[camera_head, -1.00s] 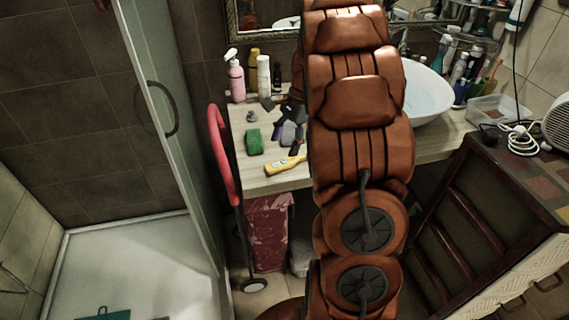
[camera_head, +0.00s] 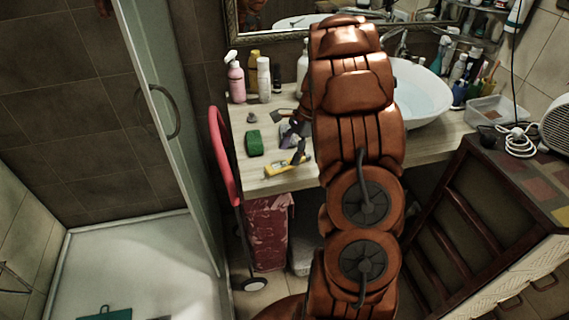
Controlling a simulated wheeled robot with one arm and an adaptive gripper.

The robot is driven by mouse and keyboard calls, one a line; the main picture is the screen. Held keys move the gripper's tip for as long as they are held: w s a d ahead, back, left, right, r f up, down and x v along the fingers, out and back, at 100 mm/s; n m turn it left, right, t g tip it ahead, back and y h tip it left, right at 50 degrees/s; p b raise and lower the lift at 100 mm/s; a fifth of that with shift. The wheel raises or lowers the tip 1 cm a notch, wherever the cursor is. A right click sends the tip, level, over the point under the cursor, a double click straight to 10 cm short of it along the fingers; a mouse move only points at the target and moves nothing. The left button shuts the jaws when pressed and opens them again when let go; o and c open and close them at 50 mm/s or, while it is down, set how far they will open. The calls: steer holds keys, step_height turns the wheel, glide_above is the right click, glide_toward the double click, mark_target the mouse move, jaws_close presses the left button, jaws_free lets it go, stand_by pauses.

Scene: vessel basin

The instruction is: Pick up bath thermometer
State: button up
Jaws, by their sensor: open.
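The bath thermometer appears to be the yellow, flat, long item (camera_head: 277,170) lying near the front edge of the counter. My gripper (camera_head: 286,138) is open over the counter, its dark fingers spread apart. One finger is beyond the thermometer, toward the back; the other overlaps the thermometer's right part in the picture. I cannot tell whether that finger touches it. My orange arm hides the counter to the right of the gripper.
A green sponge (camera_head: 254,143) lies left of the gripper. A dark item (camera_head: 288,134) shows between the fingers. A pink bottle (camera_head: 236,79) and other bottles stand at the back. A white basin (camera_head: 424,98) is on the right. A red-handled frame (camera_head: 222,150) stands at the counter's left edge.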

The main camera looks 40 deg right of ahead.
mark_target(285, 163)
steer(key=shift+p+x, duration=0.35)
steer(key=shift+x, duration=1.25)
steer(key=shift+c, duration=0.3)
steer(key=shift+s+r, duration=0.1)
steer(key=c, duration=1.2)
